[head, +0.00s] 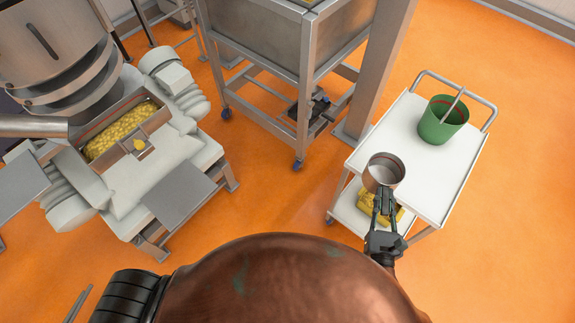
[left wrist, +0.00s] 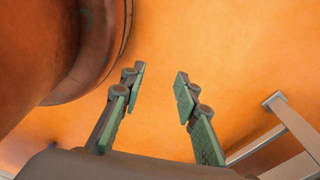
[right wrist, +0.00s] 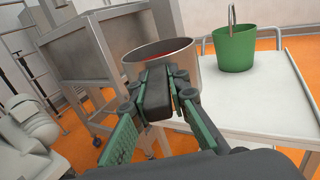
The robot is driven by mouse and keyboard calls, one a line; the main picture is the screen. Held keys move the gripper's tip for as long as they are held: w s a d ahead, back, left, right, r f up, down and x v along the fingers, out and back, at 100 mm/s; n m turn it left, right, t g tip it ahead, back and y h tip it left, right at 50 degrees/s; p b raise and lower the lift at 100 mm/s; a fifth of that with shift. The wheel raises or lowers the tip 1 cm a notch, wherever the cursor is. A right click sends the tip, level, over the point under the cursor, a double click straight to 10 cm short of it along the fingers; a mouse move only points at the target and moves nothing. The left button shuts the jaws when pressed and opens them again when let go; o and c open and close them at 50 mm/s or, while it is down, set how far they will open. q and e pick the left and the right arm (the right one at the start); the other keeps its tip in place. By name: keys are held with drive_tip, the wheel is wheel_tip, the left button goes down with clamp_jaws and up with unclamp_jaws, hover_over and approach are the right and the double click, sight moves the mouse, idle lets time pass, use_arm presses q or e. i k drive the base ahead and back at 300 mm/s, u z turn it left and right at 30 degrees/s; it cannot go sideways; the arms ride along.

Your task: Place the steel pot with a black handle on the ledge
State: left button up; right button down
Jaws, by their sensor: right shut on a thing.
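The steel pot (head: 385,172) is at the left edge of the white trolley top (head: 413,165). Whether it rests there or hangs just above I cannot tell. My right gripper (head: 383,207) is shut on its black handle, which shows between the fingers in the right wrist view (right wrist: 156,98). The pot (right wrist: 190,57) looks upright there, with some red inside. My left gripper (left wrist: 160,76) is open and empty over the orange floor. The ledge may be the flat grey plate (head: 180,196) on the machine at left; I cannot be sure.
A green bucket (head: 441,125) stands on the trolley's far part. Something yellow (head: 367,211) lies on its lower shelf. The machine at left has a trough of yellow pieces (head: 120,132). A steel frame (head: 303,100) stands at the back. Open orange floor (head: 265,195) lies between machine and trolley.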

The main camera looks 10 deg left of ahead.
sight(182, 196)
drive_tip(key=k, duration=0.6)
drive_tip(key=u, duration=1.45)
drive_tip(key=i, duration=0.5)
